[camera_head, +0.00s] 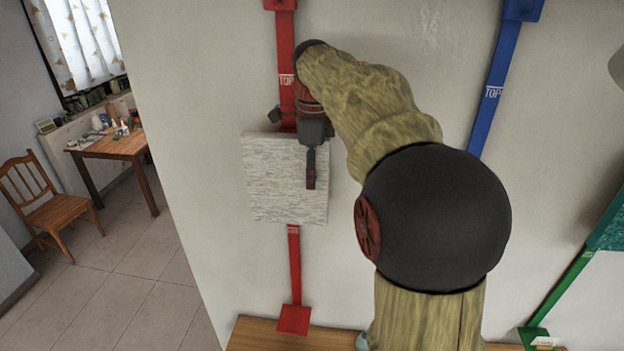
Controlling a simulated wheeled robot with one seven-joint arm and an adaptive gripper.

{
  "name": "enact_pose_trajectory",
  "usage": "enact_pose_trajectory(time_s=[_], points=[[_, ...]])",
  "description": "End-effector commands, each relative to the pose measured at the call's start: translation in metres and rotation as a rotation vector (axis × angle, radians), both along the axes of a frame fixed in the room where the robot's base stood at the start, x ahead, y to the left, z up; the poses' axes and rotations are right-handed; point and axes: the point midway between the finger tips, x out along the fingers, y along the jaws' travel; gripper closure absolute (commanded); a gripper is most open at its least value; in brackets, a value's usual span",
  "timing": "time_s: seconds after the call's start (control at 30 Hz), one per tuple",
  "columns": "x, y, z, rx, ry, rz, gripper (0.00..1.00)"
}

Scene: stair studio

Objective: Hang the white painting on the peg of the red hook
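The white painting (272,190), a square panel with a rough streaked face, is upright in front of the red hook (286,60). The hook is a long red strip on the wall marked "TOP", and it shows above and below the painting. My gripper (311,168) points down over the painting's top edge, right of its middle. One dark finger lies in front of the face; the other is hidden, seemingly behind the panel, so it appears shut on the painting. The peg is hidden, and I cannot tell whether the painting touches it.
A blue strip (493,90) and a green strip (565,285) are on the wall to the right, with a green panel (609,228) at the right edge. A wooden surface (262,335) lies below. A table (115,146) and chair (50,205) stand far left.

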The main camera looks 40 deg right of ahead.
Motion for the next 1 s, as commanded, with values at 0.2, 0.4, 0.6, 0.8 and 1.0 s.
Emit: enact_pose_trajectory(time_s=[0.2,0.4,0.6,0.8,1.0], points=[[0.0,0.0001,-0.0017,-0.001,-0.001,0.0,0.65],[0.0,0.0,-0.0015,-0.001,-0.001,0.0,0.54],[0.0,0.0001,-0.0017,0.0,0.0,0.0,0.42],[0.0001,0.0,-0.0018,0.0,0.0,0.0,0.38],[0.0001,-0.0001,-0.0001,0.0,0.0,0.0,0.38]])
